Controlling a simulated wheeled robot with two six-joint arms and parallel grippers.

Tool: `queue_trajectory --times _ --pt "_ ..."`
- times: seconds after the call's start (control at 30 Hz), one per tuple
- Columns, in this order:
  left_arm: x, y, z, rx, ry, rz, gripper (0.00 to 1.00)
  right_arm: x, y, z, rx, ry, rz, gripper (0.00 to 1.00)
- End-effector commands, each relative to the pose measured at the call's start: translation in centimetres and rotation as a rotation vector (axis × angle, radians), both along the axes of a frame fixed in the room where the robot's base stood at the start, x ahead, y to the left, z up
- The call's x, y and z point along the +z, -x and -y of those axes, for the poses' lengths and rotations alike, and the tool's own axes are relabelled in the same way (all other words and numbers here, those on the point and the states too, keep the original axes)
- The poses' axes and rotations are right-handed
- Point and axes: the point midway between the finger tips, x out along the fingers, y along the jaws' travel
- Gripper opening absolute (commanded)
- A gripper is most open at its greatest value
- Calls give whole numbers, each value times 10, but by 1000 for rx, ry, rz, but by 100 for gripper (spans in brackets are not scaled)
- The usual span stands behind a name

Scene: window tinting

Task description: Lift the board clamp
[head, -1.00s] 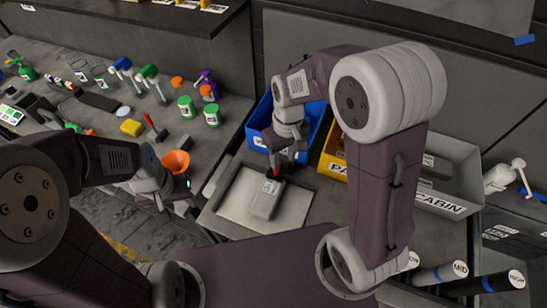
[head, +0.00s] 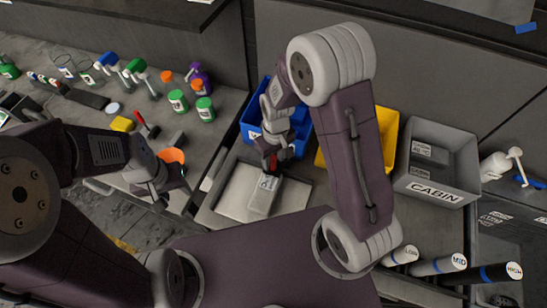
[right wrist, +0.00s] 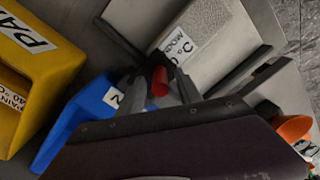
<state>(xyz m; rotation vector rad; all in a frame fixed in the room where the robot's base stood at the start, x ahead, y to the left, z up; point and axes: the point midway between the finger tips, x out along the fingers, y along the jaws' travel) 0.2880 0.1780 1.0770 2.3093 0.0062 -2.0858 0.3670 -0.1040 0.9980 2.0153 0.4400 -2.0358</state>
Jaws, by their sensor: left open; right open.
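A small red-handled part (right wrist: 160,82), which I take to be the board clamp, stands at the end of a grey labelled block (head: 264,195) on a pale flat board (head: 236,190). The red part also shows in the head view (head: 273,162). My right gripper (head: 277,152) is over it, with its dark fingers spread to either side of the red part in the right wrist view. The clamp's lower part is mostly hidden, and I cannot tell whether the fingers touch it.
Blue (head: 253,118) and yellow (head: 385,135) bins stand behind the board, with the grey CABIN bin (head: 435,165) to the right. Labelled rolls (head: 440,265) lie at lower right. Bottles and tools crowd the left bench (head: 60,125).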

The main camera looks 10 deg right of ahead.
Motion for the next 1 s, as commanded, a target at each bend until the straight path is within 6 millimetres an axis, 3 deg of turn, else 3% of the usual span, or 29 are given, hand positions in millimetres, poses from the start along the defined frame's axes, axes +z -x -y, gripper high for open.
queue_trajectory --times 0.23,0.4,1.0 --pt "0 0 0 0 0 0 45 -2 0 0 0 0 0 41" --pt "0 0 0 0 0 0 45 -1 0 0 0 0 0 0" --pt "0 0 0 0 0 0 45 -1 -1 0 -1 -1 2 0"
